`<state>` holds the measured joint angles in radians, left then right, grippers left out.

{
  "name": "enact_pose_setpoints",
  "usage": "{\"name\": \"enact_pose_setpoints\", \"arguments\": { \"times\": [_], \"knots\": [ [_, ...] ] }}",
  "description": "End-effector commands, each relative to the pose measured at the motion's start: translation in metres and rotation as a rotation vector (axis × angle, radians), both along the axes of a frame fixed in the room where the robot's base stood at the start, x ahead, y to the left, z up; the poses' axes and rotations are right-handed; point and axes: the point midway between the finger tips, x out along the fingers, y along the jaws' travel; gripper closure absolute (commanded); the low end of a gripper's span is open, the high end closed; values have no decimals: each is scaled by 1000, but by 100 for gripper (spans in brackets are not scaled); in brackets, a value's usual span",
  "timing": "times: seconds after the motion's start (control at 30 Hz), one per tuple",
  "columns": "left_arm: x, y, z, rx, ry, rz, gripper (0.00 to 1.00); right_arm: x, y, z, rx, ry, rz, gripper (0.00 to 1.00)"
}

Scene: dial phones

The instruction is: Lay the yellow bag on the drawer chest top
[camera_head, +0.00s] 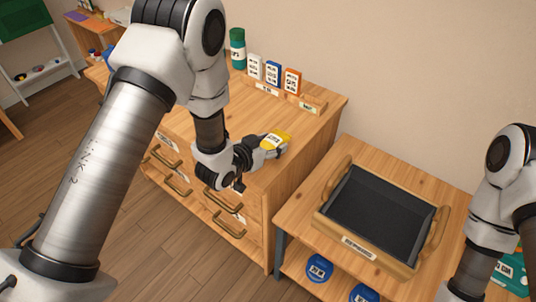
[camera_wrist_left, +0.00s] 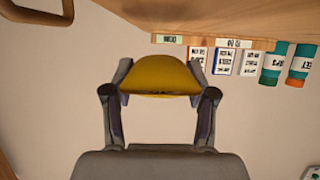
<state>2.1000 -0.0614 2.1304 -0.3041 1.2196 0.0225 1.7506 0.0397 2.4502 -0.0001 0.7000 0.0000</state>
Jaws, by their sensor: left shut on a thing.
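The yellow bag (camera_head: 277,138) is held at the tips of my left gripper (camera_head: 266,150), in front of or over the drawer chest top (camera_head: 318,122). In the left wrist view the bag (camera_wrist_left: 155,76) sits between both fingers of the left gripper (camera_wrist_left: 160,92), which are shut on it. I cannot tell whether the bag touches the top. The gripper and arm hide part of the chest. My right arm shows at the right edge, its gripper out of the frame.
A green bottle (camera_head: 237,48), several small boxes (camera_head: 273,73) and label blocks stand along the back of the chest top. A lower table to the right bears a black tray (camera_head: 435,228) with wooden handles. Drawer handles (camera_head: 229,228) jut from the chest front.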

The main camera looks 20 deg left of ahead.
Motion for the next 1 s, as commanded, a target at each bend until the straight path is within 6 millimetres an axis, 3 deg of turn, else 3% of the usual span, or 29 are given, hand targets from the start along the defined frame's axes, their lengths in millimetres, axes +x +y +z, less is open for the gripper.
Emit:
{"name": "enact_pose_setpoints", "arguments": {
  "times": [0.13, 0.33, 0.7, 0.73, 0.77, 0.8, 1.0],
  "knots": [
    [16, 12, -5, 0, 0, -1, 78, 0, 0, -4, 0, 0, 0, 60],
    [16, 12, -40, 1, 2, -2, 78, 0, 0, -32, 0, 1, 0, 60],
    [16, 11, -42, 0, 1, -2, 78, 0, 0, -32, 0, 0, 0, 60],
    [16, 11, -41, 0, 1, -2, 33, 0, 0, -30, 0, 0, 0, 60],
    [16, 11, -40, 0, 1, -2, 22, 0, 0, -30, 0, 0, 0, 60],
    [16, 11, -40, 0, 1, -2, 18, 0, 0, -30, 0, 0, 0, 60],
    [16, 12, -40, 1, 1, -1, 18, 0, 0, -30, 0, 0, 0, 60]
  ]
}}
